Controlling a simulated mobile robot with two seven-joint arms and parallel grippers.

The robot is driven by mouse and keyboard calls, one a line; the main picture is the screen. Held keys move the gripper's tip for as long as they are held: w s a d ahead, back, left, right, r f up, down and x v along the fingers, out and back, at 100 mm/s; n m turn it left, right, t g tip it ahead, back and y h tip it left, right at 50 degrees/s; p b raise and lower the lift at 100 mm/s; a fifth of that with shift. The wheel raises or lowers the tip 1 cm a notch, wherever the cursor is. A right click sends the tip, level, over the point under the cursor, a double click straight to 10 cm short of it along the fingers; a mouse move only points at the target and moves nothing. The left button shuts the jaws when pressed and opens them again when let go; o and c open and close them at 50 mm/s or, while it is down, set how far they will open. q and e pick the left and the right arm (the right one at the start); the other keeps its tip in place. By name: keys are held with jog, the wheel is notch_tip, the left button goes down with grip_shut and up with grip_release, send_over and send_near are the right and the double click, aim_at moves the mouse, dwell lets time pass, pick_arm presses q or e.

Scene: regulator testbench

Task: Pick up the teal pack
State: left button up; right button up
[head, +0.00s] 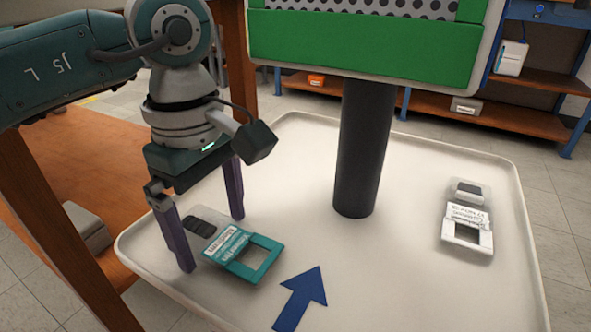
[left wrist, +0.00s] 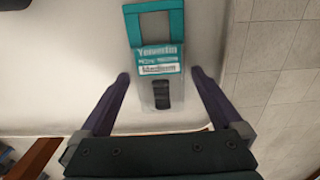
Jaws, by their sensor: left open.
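The teal pack (head: 241,251) lies flat on the white tray (head: 400,290), near its left side. It has a teal frame with a square opening, a printed label and a clear part with a dark ribbed piece. My left gripper (head: 212,243) is open, its two purple fingers pointing down on either side of the pack's clear end. In the left wrist view the teal pack (left wrist: 158,55) lies ahead, its clear end between the open fingers (left wrist: 160,75). I cannot tell whether the fingers touch the tray. My right gripper is not in view.
A white pack (head: 466,215) lies on the tray's right side. A dark post (head: 363,150) rises from the tray and carries a green panel (head: 365,45). A blue arrow (head: 303,298) marks the tray's front. A wooden table (head: 80,165) stands at left. Tray space between post and white pack is clear.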

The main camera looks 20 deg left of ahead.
pick_arm(q)
jog(key=c, duration=1.3)
